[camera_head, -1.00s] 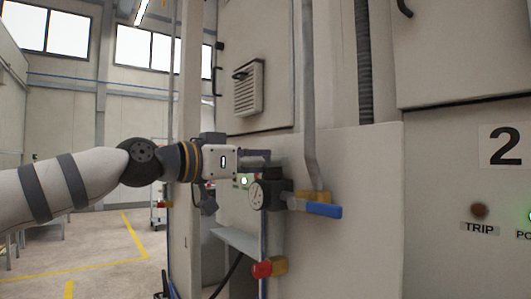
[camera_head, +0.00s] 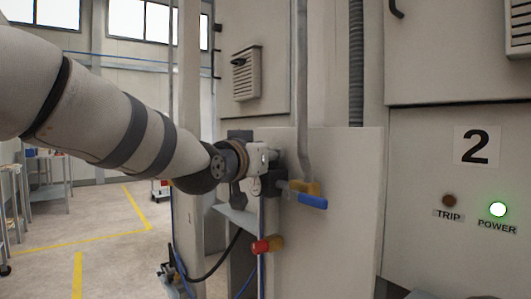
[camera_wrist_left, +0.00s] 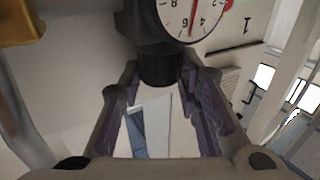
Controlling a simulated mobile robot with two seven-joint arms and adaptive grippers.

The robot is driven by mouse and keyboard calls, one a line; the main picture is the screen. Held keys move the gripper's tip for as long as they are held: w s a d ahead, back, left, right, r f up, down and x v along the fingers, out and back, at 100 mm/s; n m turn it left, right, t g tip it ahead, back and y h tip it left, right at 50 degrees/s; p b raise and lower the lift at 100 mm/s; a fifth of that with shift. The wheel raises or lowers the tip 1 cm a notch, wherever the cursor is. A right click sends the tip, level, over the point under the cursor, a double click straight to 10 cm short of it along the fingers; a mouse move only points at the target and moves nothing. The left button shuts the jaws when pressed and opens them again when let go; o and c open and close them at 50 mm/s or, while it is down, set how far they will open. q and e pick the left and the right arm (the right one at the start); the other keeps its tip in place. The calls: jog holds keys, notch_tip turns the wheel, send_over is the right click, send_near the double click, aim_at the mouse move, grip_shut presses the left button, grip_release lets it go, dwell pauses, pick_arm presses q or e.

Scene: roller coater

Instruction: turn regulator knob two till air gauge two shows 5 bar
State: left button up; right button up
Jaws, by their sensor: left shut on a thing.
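My left gripper (camera_head: 276,156) is at the top of the regulator on the grey cabinet. In the left wrist view its two fingers (camera_wrist_left: 160,78) are shut on the black regulator knob (camera_wrist_left: 160,68), one on each side. Beside the knob, the round white air gauge (camera_wrist_left: 191,18) shows partly, upside down and cut by the top edge. Its red needle points between 4 and 6, close to 5. In the head view only a small part of the gauge (camera_head: 255,187) shows below my wrist. My right gripper is not in view.
A blue valve lever (camera_head: 312,201) sticks out right of the regulator, by a vertical grey pipe (camera_head: 302,90). A red knob (camera_head: 262,246) is below. The right panel bears a 2 plate (camera_head: 477,146) and a lit green power lamp (camera_head: 497,209). A label 1 (camera_wrist_left: 246,22) shows near the gauge.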

pick_arm(q)
jog(key=shift+r, duration=0.25)
jog(key=o, duration=1.1)
jog(key=shift+o, duration=0.2)
jog(key=shift+f, duration=0.15)
jog(key=v, duration=1.2)
